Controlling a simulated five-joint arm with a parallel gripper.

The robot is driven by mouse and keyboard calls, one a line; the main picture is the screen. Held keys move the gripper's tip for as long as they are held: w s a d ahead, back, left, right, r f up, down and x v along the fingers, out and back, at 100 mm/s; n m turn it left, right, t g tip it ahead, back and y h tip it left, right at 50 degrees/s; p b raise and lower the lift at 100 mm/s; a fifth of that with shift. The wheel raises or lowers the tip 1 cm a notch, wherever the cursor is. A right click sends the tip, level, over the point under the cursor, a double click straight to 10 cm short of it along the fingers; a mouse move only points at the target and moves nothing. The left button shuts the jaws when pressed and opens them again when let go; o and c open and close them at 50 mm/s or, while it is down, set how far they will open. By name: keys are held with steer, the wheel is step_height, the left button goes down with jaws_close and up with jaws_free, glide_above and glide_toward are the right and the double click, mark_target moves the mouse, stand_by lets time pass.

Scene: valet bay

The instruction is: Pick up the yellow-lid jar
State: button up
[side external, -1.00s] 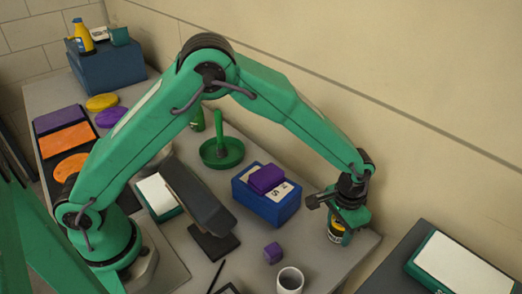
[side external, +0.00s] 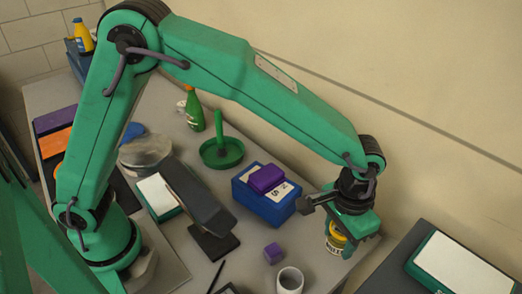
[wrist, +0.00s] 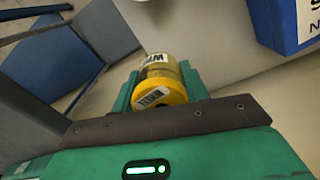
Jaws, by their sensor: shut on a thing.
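The yellow-lid jar (side external: 335,243) is at the far right end of the grey table in the side view, with a pale label on its body. My gripper (side external: 345,226) points down over it and is shut on it. In the wrist view, the yellow lid (wrist: 160,93) faces the camera between the two green fingers of my gripper (wrist: 160,80), and the labelled body shows beyond it. The fingers hide part of the jar's sides. I cannot tell whether its base touches the table.
A blue box (side external: 264,207) with a purple block (side external: 266,179) on it stands left of the jar. A small purple block (side external: 273,253) and a grey cup (side external: 290,281) are nearer. A dark surface with a white-topped case (side external: 465,268) lies right, past the table edge.

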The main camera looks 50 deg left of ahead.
steer(key=shift+s+d+r, duration=0.25)
steer(key=shift+s+r, duration=0.05)
steer(key=shift+s, duration=0.15)
steer(key=shift+s+d+r, duration=0.2)
steer(key=shift+s+r, duration=0.05)
steer(key=shift+s, duration=0.2)
